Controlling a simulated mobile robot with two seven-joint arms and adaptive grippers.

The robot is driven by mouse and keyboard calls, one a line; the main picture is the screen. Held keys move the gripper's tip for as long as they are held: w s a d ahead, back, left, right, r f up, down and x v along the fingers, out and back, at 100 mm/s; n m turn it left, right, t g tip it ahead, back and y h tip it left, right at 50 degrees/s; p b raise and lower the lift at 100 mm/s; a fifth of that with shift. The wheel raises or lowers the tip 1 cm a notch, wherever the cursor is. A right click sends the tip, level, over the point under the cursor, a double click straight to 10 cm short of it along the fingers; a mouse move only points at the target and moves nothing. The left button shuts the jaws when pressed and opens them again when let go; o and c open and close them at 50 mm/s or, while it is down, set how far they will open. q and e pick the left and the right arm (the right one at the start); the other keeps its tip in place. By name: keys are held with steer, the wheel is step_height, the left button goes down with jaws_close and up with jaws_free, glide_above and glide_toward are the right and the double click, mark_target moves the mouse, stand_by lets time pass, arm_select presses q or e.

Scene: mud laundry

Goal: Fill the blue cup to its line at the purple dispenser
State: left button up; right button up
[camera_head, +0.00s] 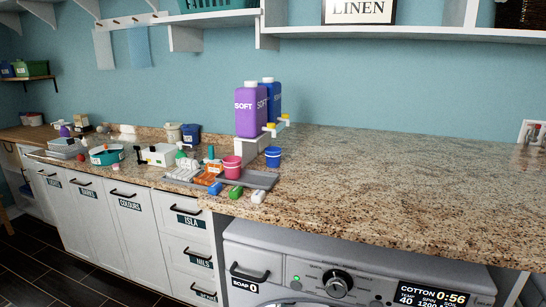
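The purple dispenser (246,108), labelled SOFT, stands upright on a white riser (247,150) on the granite counter. Its yellow tap (268,130) points to the right. The blue cup (273,157) is on the counter to the right of the riser, below and slightly right of the taps. Neither of my grippers is in view.
A blue dispenser (272,95) stands behind the purple one. A pink cup (232,167) and several small items sit by a grey tray (262,180) left of the blue cup. The counter (390,195) to the right is clear, above a washing machine (350,270). A shelf (400,32) hangs above.

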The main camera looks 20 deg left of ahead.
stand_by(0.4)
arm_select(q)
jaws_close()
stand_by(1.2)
